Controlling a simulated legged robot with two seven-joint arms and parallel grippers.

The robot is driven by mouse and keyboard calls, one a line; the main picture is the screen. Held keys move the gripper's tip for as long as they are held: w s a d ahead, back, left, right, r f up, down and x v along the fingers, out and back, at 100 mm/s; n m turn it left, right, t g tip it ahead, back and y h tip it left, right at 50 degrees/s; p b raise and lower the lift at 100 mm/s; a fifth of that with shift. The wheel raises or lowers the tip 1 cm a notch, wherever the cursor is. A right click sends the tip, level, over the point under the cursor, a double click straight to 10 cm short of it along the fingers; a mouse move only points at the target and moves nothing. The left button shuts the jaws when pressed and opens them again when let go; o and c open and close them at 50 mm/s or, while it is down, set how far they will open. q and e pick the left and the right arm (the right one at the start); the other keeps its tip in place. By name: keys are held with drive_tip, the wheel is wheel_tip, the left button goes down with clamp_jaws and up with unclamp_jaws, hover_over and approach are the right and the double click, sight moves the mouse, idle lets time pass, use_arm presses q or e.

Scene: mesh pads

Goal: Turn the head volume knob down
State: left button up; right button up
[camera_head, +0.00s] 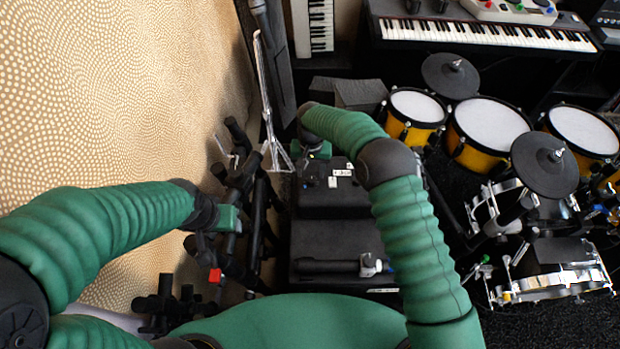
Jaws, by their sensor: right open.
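A black amplifier head (350,203) with small white labels sits on a black cabinet (340,240) in the middle of the view. The head volume knob itself is too small or hidden to make out. My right gripper (312,160) hangs from the bent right wrist over the back left part of the amp head. It is open, with nothing visible between its fingers. I cannot tell whether it touches the head. My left gripper (236,226) is at the left, in front of black stands. Its fingers are hard to separate from the stands.
Black stands (255,190) crowd the left beside the patterned wall (110,90). A yellow drum kit (485,135) with black cymbal pads stands at the right. A keyboard (485,35) is at the back. A black bar-shaped item (325,266) lies on the cabinet's front part.

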sight(311, 179)
wheel_tip(311, 179, down, 4)
drive_tip(key=shift+f, duration=0.1)
clamp_jaws()
idle(0.4)
